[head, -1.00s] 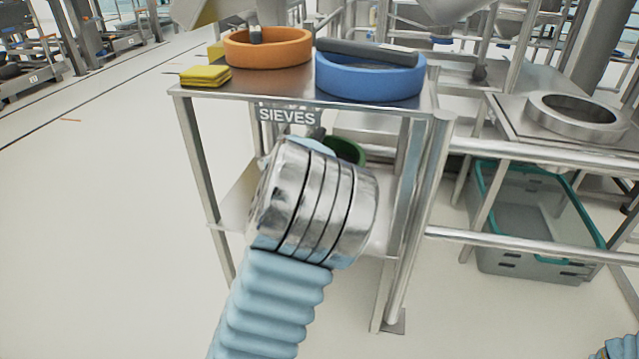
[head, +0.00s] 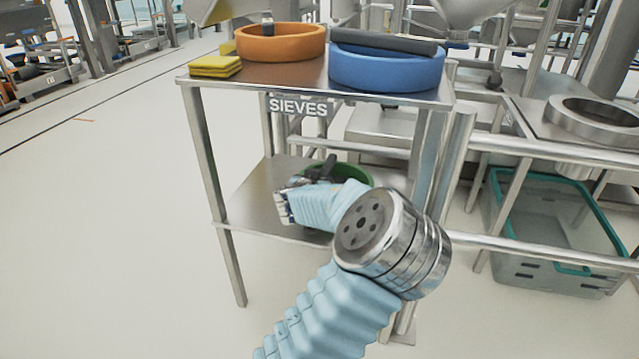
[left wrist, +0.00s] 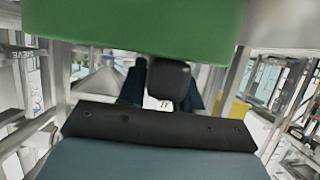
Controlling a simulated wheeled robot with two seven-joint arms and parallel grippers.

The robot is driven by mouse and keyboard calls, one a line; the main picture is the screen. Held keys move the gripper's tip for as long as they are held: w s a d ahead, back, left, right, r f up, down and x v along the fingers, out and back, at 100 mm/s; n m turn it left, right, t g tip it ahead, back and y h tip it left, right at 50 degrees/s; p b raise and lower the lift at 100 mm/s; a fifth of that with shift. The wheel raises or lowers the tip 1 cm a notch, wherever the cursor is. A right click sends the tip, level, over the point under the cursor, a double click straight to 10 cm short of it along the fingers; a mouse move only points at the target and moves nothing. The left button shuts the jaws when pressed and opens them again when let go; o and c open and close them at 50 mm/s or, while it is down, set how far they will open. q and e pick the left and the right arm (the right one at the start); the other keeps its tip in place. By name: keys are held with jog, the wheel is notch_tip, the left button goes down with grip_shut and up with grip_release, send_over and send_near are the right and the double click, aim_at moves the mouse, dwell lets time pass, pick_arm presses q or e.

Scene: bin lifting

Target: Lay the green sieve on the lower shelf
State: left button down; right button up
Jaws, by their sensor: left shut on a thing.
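The green sieve (head: 357,174) is between the two levels of the rack, over the lower shelf (head: 252,197). My arm covers much of it, and I cannot tell whether it rests on the shelf. My left gripper (head: 328,166) reaches in at the sieve, its dark fingers partly hidden behind my wrist. In the left wrist view, the sieve's green wall (left wrist: 140,28) fills the top, and my left gripper (left wrist: 160,88) is shut on the sieve's dark handle (left wrist: 169,78). My right gripper is out of view.
The top shelf (head: 300,84) holds an orange sieve (head: 282,46), a blue sieve (head: 385,73) and yellow cloths (head: 215,66). Rack posts stand at the corners. A grey bin with a teal rim (head: 545,235) is at the right. The lower shelf's front left is bare.

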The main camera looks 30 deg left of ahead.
pick_arm(q)
jog(key=c, duration=0.8)
grip_release()
jog(key=shift+s+r, duration=0.2)
jog(key=shift+s, duration=0.05)
jog(key=p+v, duration=0.3)
jog(key=v, duration=0.8)
jog(key=shift+s+d, duration=0.15)
jog(key=shift+s, duration=0.15)
